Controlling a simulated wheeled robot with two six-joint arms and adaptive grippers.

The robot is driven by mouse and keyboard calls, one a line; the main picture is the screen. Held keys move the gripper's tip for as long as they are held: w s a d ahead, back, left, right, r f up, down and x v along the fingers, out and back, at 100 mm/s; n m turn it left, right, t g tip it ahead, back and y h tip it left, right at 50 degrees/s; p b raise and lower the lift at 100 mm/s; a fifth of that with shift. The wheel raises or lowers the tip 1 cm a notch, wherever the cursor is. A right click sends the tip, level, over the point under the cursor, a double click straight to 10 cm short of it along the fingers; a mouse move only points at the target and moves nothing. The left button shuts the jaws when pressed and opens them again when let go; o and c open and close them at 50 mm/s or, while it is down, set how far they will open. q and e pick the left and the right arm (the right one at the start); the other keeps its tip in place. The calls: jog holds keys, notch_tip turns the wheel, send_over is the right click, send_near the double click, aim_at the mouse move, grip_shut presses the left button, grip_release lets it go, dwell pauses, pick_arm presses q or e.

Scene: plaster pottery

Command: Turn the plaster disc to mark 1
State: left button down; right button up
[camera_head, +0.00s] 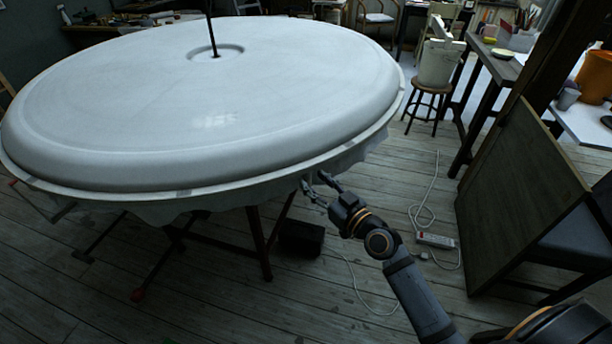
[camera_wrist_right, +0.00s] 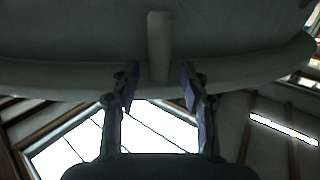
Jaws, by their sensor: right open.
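The large white plaster disc (camera_head: 210,100) lies level on its stand and fills the upper left of the head view. A thin dark rod rises from the round recess near its middle. My right gripper (camera_head: 316,184) is open below the disc's near right rim. In the right wrist view, the disc's underside (camera_wrist_right: 80,35) and pale rim show overhead. A short pale bar (camera_wrist_right: 158,45) on the underside lies ahead, between the lines of my two fingers (camera_wrist_right: 157,75). I cannot tell whether the fingers touch anything. No mark 1 is readable. My left gripper is out of view.
Dark stand legs (camera_head: 258,243) and a dark box (camera_head: 300,238) are under the disc. A large board (camera_head: 515,195) leans at right. A power strip (camera_head: 435,241) with a white cable lies on the floor. A stool (camera_head: 428,100) holds a white bucket.

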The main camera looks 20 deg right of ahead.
aim_at(310, 177)
jog(key=x, duration=0.4)
jog(key=shift+w, duration=0.15)
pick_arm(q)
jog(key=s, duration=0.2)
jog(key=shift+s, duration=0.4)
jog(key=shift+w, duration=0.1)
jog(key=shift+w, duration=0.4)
pick_arm(e)
grip_shut()
